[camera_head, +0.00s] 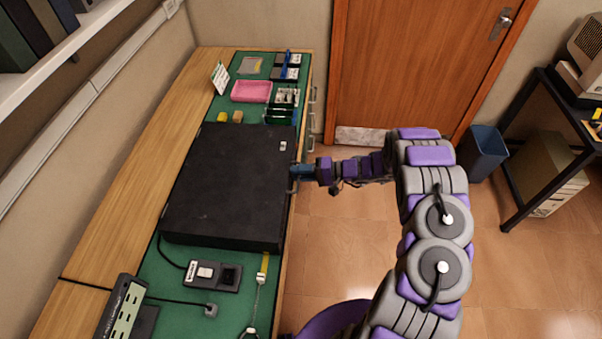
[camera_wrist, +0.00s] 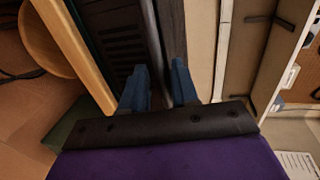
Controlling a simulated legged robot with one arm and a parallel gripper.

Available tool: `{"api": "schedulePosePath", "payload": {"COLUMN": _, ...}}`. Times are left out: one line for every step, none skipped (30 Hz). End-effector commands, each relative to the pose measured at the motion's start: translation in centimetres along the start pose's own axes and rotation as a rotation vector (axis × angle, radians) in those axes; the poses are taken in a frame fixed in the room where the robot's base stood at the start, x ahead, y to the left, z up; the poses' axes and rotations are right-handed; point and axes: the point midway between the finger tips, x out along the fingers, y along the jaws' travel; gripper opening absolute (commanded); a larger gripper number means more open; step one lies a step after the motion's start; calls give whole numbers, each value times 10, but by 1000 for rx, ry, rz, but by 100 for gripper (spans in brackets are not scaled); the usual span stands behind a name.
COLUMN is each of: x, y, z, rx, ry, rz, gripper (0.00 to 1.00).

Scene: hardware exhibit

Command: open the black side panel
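The black side panel (camera_head: 230,185) is the broad flat top of a black computer case lying on the green bench mat. It looks flat and closed. My gripper (camera_head: 296,171) is at the right edge of the case, near a small light label on the panel. In the wrist view, the two blue fingers of my gripper (camera_wrist: 158,88) are spread apart, close against the case. The vented dark case side (camera_wrist: 122,40) lies by the left finger, and a dark edge strip (camera_wrist: 172,30) runs by the right finger. Contact with the panel cannot be told.
A pink tray (camera_head: 251,92) and small part racks (camera_head: 284,97) stand behind the case. A grey switch box (camera_head: 212,275) with cables lies in front. Bench drawer handles (camera_head: 312,120) stick out near my arm. A blue bin (camera_head: 484,152) stands right; the floor between is clear.

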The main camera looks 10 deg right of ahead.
Motion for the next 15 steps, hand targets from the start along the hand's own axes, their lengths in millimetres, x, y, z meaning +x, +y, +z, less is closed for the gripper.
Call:
{"api": "schedulePosePath", "payload": {"x": 1, "y": 0, "z": 0, "rx": -1, "ry": -1, "rz": 1, "gripper": 29}}
{"api": "schedulePosePath", "payload": {"x": 2, "y": -1, "z": 0, "rx": -1, "ry": -1, "rz": 1, "gripper": 29}}
{"api": "schedulePosePath", "payload": {"x": 2, "y": -1, "z": 0, "rx": -1, "ry": -1, "rz": 1, "gripper": 29}}
{"api": "schedulePosePath", "payload": {"x": 1, "y": -1, "z": 0, "rx": -1, "ry": -1, "rz": 1, "gripper": 29}}
{"api": "schedulePosePath", "payload": {"x": 1, "y": 0, "z": 0, "rx": -1, "ry": -1, "rz": 1, "gripper": 29}}
{"api": "schedulePosePath", "payload": {"x": 0, "y": 0, "z": 0, "rx": 0, "ry": -1, "rz": 0, "gripper": 29}}
{"api": "schedulePosePath", "payload": {"x": 0, "y": 0, "z": 0, "rx": 0, "ry": -1, "rz": -1, "gripper": 26}}
{"api": "schedulePosePath", "payload": {"x": -1, "y": 0, "z": 0, "rx": 1, "ry": -2, "rz": -2, "gripper": 23}}
{"api": "schedulePosePath", "payload": {"x": -1, "y": 0, "z": 0, "rx": 1, "ry": -2, "rz": -2, "gripper": 19}}
{"api": "schedulePosePath", "payload": {"x": -2, "y": 0, "z": 0, "rx": 1, "ry": -2, "rz": -3, "gripper": 16}}
{"api": "schedulePosePath", "payload": {"x": -2, "y": 0, "z": 0, "rx": 1, "ry": -2, "rz": -3, "gripper": 13}}
{"api": "schedulePosePath", "payload": {"x": -2, "y": 0, "z": 0, "rx": 1, "ry": -2, "rz": -2, "gripper": 10}}
{"api": "schedulePosePath", "payload": {"x": -2, "y": 0, "z": 0, "rx": 1, "ry": -2, "rz": -2, "gripper": 7}}
{"api": "schedulePosePath", "payload": {"x": -2, "y": 0, "z": 0, "rx": 1, "ry": -1, "rz": -2, "gripper": 4}}
{"api": "schedulePosePath", "payload": {"x": -2, "y": 1, "z": 0, "rx": 1, "ry": -1, "rz": -2, "gripper": 0}}
